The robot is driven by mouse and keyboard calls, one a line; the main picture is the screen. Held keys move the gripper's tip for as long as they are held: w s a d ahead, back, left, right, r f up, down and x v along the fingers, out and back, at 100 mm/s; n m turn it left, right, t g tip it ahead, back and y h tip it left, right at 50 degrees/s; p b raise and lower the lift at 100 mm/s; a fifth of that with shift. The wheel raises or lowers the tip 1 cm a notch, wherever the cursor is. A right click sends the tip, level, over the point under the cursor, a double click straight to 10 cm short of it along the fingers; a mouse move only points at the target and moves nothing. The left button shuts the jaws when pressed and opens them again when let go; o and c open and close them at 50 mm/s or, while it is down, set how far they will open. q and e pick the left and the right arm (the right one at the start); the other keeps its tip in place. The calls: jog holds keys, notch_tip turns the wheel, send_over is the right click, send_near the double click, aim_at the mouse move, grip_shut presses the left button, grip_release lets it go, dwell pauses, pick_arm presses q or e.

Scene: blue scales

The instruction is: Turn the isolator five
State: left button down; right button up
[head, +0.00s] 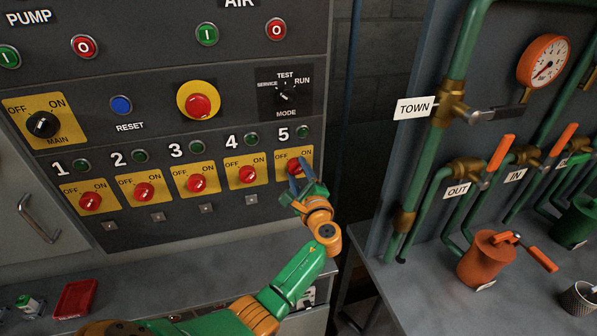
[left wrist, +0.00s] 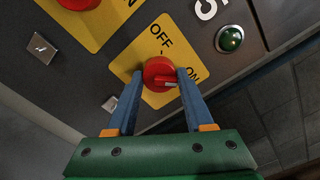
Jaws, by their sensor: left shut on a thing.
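The isolator five knob (head: 293,166) is a red rotary switch on a yellow OFF/ON plate, under the number 5 at the right end of the row. My left gripper (head: 300,180) reaches it from below and partly hides it and its plate. In the left wrist view the blue fingers (left wrist: 158,84) stand on both sides of the red knob (left wrist: 159,72) and are shut on it. The knob's pale mark lies on its right side in that view, towards the ON label. The green lamp (left wrist: 229,39) beside the 5 looks dark. My right gripper is out of view.
The isolator four knob (head: 247,174) is close on the left, with other red isolators beyond it. The mode dial (head: 286,92) and a red emergency button (head: 198,104) are above. Green pipes with orange-handled valves (head: 502,152) stand to the right, past a gap.

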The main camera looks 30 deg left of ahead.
pick_arm(q)
jog(key=shift+f, duration=0.15)
jog(key=shift+c, duration=1.4)
grip_release()
jog(key=b+v, duration=0.1)
jog(key=v, duration=0.6)
jog(key=shift+s+a, duration=0.1)
